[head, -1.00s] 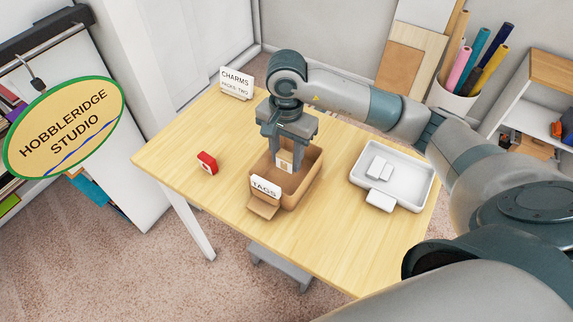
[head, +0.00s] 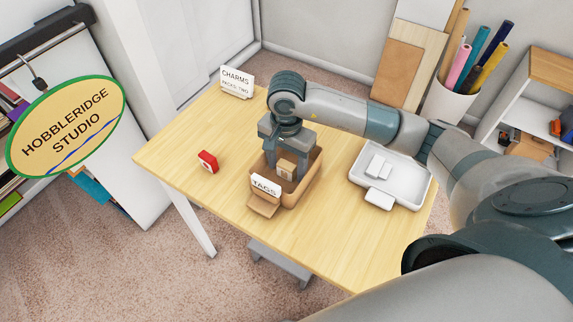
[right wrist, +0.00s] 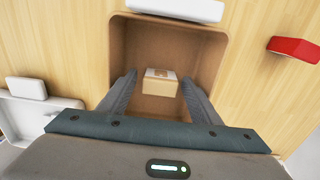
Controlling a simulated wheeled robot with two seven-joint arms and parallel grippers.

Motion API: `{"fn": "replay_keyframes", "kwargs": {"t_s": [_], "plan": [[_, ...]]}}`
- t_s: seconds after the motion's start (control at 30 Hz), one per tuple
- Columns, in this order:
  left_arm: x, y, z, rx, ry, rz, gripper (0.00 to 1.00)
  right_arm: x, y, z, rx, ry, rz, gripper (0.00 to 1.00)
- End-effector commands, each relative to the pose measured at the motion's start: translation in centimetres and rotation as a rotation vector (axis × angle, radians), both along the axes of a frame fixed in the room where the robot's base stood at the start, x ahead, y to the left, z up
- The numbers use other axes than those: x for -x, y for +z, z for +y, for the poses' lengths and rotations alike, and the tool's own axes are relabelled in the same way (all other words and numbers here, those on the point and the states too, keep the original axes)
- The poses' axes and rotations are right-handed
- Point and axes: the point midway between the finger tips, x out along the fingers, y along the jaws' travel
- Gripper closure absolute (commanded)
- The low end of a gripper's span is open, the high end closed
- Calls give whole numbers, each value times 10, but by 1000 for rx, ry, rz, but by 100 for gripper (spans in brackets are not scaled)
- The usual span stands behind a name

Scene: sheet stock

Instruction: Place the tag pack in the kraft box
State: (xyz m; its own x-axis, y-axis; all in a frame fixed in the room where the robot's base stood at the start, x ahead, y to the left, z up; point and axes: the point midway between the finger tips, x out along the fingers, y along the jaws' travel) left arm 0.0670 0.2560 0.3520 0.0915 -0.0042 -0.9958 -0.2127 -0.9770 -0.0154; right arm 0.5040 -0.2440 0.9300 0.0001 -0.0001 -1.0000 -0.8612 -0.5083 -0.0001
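The tag pack, a small kraft-brown block with a pale label (head: 286,169), is inside the open kraft box (head: 306,180), which bears a white TAGS sign (head: 265,186). The right wrist view also shows the pack (right wrist: 161,82) within the walls of the box (right wrist: 213,50). My right gripper (head: 287,163) reaches down into the box from above. In the right wrist view its fingers (right wrist: 160,76) stand apart on either side of the pack, with visible gaps. The pack's underside is hidden. My left gripper is not in view.
A red pack (head: 208,161) lies on the table (head: 180,150) left of the box. A white tray (head: 411,193) with white pieces stands to the right. A CHARMS sign (head: 237,82) stands at the back corner. Bare wood lies in front of the tray.

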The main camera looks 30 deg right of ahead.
Motion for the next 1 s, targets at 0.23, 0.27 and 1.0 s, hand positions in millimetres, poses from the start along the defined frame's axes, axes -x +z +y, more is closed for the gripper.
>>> {"fn": "replay_keyframes", "kwargs": {"t_s": [0.23,0.27,1.0], "plan": [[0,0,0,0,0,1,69,0,0,0,0,0,0,43],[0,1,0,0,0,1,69,0,1,0,0,0,0,43],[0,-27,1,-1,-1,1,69,-1,80,-1,1,0,-5,43]]}}
